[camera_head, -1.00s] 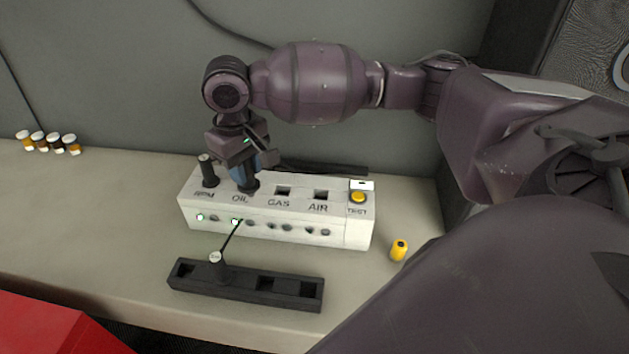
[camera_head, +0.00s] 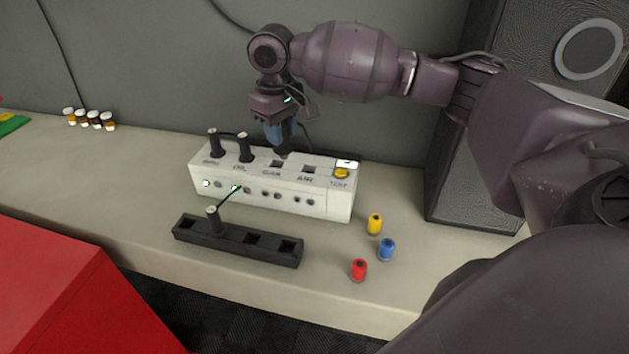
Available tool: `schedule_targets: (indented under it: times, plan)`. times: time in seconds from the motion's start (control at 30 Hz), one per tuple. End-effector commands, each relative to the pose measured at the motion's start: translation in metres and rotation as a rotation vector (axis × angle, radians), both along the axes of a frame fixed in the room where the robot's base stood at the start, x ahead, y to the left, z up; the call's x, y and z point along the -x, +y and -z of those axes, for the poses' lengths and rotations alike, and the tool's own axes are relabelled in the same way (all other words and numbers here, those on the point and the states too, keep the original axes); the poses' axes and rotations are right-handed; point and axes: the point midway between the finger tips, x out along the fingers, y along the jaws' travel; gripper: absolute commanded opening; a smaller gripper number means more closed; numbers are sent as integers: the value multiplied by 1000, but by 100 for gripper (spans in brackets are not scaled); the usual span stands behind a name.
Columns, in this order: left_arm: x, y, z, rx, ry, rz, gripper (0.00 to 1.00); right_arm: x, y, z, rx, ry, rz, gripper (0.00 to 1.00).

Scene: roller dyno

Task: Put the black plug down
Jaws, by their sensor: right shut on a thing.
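My right gripper (camera_head: 281,136) is above the GAS socket of the white box (camera_head: 325,201), its blue fingers pointing down. It is shut on a dark piece, apparently a black plug (camera_head: 283,150), mostly hidden by the fingers. The plug's lower end is at or just above the GAS socket; I cannot tell if it is seated. Black plugs stand upright in the RPM socket (camera_head: 214,143) and the OIL socket (camera_head: 245,148). My left gripper is out of view.
Yellow (camera_head: 375,223), blue (camera_head: 386,249) and red (camera_head: 359,269) cylinders stand right of the box. Several small jars (camera_head: 90,119) are at the back left. A black speaker-like cabinet (camera_head: 480,180) stands at the right.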

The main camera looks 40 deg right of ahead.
Motion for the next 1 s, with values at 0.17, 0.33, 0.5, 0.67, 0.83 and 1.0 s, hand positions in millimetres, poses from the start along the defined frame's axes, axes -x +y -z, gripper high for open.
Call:
schedule_targets:
  times: [0.17, 0.33, 0.5, 0.67, 0.83, 1.0]
  plan:
    - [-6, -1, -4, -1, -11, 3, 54, -18, -27, -30, -6, 2, -172, 11]
    - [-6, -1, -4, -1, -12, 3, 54, -28, -49, -51, -12, 5, -357, 11]
    - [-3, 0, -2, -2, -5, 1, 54, -34, -67, -67, -18, 7, -555, 11]
    - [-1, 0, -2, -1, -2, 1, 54, -37, -79, -76, -22, 10, -746, 11]
    - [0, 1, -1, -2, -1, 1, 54, -38, -87, -81, -22, 11, -906, 11]
    - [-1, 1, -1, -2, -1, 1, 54, -38, -91, -82, -23, 12, -993, 11]
